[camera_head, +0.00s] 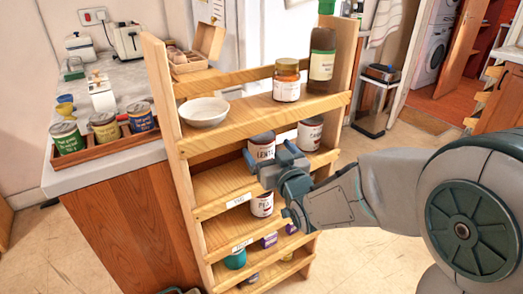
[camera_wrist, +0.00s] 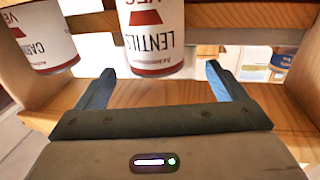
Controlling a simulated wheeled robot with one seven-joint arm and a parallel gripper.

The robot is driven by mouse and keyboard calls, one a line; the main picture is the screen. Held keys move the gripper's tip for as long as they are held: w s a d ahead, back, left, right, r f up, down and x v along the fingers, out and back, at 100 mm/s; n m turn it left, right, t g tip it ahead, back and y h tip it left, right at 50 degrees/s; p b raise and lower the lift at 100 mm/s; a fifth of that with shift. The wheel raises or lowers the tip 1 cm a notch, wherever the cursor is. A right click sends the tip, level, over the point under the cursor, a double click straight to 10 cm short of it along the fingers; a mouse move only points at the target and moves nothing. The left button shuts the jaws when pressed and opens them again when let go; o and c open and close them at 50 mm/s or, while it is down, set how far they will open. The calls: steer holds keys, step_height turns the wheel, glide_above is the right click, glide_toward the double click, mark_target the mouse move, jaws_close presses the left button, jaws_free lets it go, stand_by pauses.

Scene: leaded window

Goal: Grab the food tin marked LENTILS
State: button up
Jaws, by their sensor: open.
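My gripper (camera_wrist: 160,69) is open and empty, with one blue finger on each side of the tin's line. The tin appears just beyond the fingertips, and I see no contact.
Another white tin (camera_head: 310,134) stands to the right on the same shelf; it shows at left in the wrist view (camera_wrist: 42,42). A bowl (camera_head: 204,112), a jar (camera_head: 286,82) and a bottle (camera_head: 321,58) stand on the shelf above. A PEA tin (camera_head: 262,205) is below.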

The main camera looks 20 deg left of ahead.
mark_target(261, 136)
steer(key=shift+d+x, duration=0.25)
steer(key=shift+x, duration=3.1)
steer(key=shift+w+r, duration=0.1)
steer(key=shift+w, duration=0.05)
steer(key=c, duration=1.2)
steer(key=shift+c, duration=0.9)
steer(key=shift+r, duration=0.15)
